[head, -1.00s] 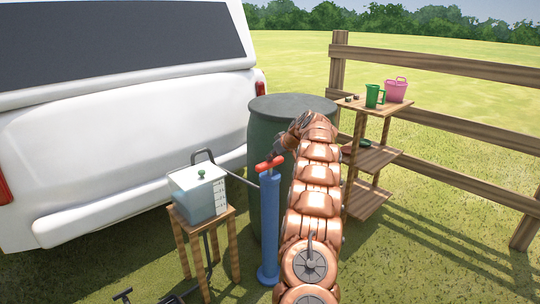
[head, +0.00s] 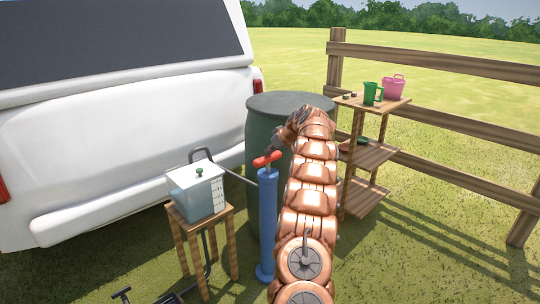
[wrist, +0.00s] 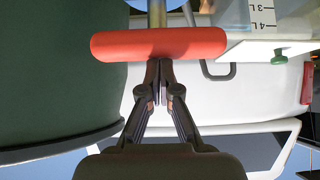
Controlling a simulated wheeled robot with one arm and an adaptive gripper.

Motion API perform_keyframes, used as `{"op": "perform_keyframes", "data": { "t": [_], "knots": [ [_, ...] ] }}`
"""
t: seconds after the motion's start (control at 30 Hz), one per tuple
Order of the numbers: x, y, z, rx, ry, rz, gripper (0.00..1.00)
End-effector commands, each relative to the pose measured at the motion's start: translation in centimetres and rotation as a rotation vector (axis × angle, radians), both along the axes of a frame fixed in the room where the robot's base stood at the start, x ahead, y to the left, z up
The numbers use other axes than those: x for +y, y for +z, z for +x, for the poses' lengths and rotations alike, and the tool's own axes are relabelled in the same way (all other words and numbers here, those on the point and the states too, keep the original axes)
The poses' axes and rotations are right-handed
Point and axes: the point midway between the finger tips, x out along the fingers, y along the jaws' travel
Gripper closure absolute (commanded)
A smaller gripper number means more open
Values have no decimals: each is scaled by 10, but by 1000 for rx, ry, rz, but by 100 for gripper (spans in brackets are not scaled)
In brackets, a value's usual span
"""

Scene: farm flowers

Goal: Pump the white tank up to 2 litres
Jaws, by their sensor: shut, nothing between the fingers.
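The white tank (head: 194,192) stands on a small wooden stool (head: 203,226), with a green knob on its lid and scale marks on its side. Its liquid level is too small to read; the wrist view shows its 3 L and 4 L marks on the tank (wrist: 284,14). A blue upright pump (head: 267,225) stands beside it, with a red crossbar handle (head: 267,159) just above the cylinder. The handle (wrist: 160,43) also fills the wrist view's upper middle. My gripper (wrist: 159,66) is shut and empty, its fingertips right at the middle of the handle; whether they touch is unclear.
A dark green barrel (head: 289,103) stands close behind the pump and my arm. A white vehicle (head: 120,130) is behind the tank. A wooden shelf (head: 372,103) holding a green jug (head: 372,94) and pink bucket (head: 393,88) stands right by the fence (head: 440,64).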

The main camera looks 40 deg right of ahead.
Motion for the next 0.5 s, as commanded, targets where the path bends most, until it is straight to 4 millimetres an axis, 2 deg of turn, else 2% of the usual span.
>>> {"op": "perform_keyframes", "data": {
  "t": [0.07, 0.5],
  "knots": [
    [1, 12, 1, -2, 1, -2, 100],
    [1, 44, -29, -5, 0, -3, 100]
  ]
}}
